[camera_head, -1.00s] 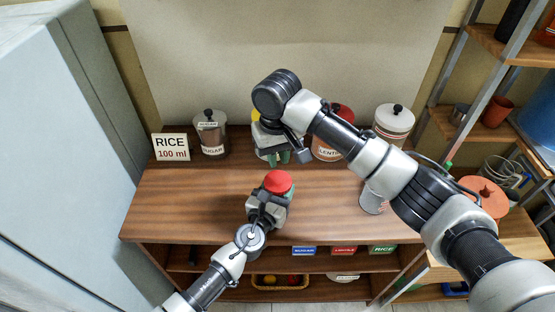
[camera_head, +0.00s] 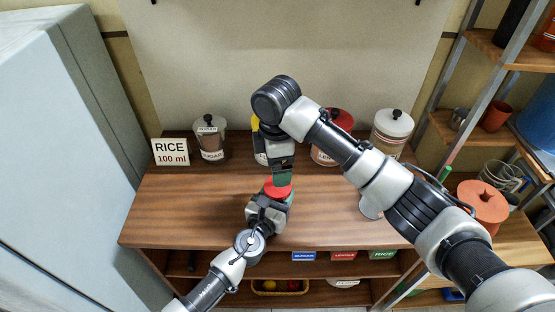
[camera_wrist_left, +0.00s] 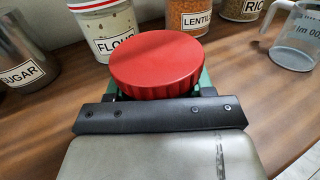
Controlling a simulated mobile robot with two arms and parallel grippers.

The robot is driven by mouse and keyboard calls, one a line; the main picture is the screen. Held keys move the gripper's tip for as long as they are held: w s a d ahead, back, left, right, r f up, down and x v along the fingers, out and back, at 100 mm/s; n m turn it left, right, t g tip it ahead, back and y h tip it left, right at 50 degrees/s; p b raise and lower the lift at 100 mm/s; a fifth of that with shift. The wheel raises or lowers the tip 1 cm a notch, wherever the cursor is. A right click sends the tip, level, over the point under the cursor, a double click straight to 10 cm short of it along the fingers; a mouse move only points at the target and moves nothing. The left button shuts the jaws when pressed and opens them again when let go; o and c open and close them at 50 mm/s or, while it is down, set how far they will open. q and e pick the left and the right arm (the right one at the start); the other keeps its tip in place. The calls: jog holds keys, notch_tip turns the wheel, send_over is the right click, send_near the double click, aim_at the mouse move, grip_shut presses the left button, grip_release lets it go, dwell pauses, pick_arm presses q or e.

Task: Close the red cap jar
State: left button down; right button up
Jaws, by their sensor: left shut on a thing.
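The red cap (camera_head: 277,193) shows near the middle of the counter, and large and level in the left wrist view (camera_wrist_left: 155,64). My right gripper (camera_head: 282,178) hangs from above with green fingertips just over or behind the cap in the head view. I cannot tell its finger gap or contact; it is not in the left wrist view.
The wooden counter (camera_head: 190,205) is clear on the left. Sugar (camera_head: 210,138) and lentil (camera_head: 330,140) jars and a white-lidded jar (camera_head: 391,130) stand at the back. A rice 100 ml sign (camera_head: 171,152) is at back left. A measuring cup (camera_wrist_left: 294,38) stands at right.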

aim_at(278, 199)
jog(key=n, duration=1.1)
jog(key=shift+d+f, duration=0.1)
jog(key=shift+f, duration=3.9)
jog(key=c, duration=0.9)
jog(key=m, duration=0.3)
jog(key=shift+c, duration=0.2)
